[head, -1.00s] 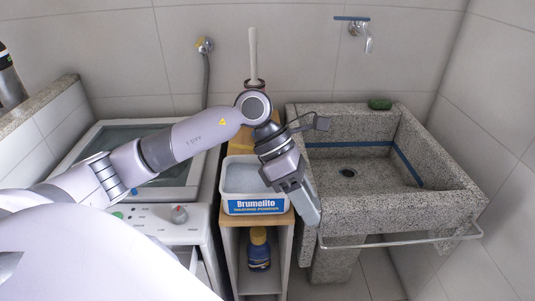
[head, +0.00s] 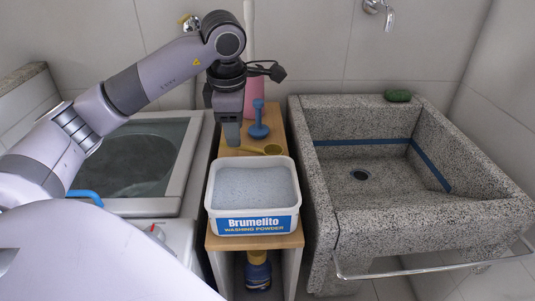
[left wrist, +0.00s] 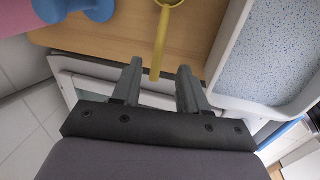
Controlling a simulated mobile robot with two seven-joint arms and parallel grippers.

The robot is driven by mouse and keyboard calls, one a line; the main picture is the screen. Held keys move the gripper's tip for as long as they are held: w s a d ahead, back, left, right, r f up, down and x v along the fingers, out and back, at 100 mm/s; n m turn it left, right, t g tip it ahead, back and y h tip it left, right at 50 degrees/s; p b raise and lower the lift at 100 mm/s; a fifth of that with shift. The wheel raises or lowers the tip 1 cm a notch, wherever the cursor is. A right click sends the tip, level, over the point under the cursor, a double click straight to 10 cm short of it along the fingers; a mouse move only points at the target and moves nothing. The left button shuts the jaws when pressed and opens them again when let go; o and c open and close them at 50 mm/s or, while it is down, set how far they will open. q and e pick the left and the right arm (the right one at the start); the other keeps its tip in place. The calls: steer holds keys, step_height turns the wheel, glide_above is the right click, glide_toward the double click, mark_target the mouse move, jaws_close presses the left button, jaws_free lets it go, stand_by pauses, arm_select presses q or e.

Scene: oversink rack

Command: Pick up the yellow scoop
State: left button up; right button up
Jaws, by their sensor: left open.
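The yellow scoop (head: 270,149) lies on the wooden shelf top (head: 284,240), just behind the washing powder tub (head: 254,226). In the left wrist view the scoop's handle (left wrist: 160,45) runs down toward the space between my fingertips, and its bowl is cut off by the top edge. My left gripper (head: 232,137) points down near the handle end, above the left side of the shelf. In the left wrist view my left gripper (left wrist: 158,75) is open with nothing held between its fingers. My right gripper is not in view.
A blue object with a round base (head: 258,131) stands behind the scoop, with a pink item (head: 254,95) behind it. The washing machine (head: 190,190) is at left. The stone sink (head: 325,200) is at right, with a green item (head: 397,96) on its rim.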

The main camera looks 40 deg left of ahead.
arm_select(q)
steer(key=f, duration=0.4)
steer(key=w+a+f, duration=0.1)
steer(key=f, duration=0.1)
steer(key=shift+f, duration=0.15)
steer(key=shift+c, duration=0.2)
jaws_close()
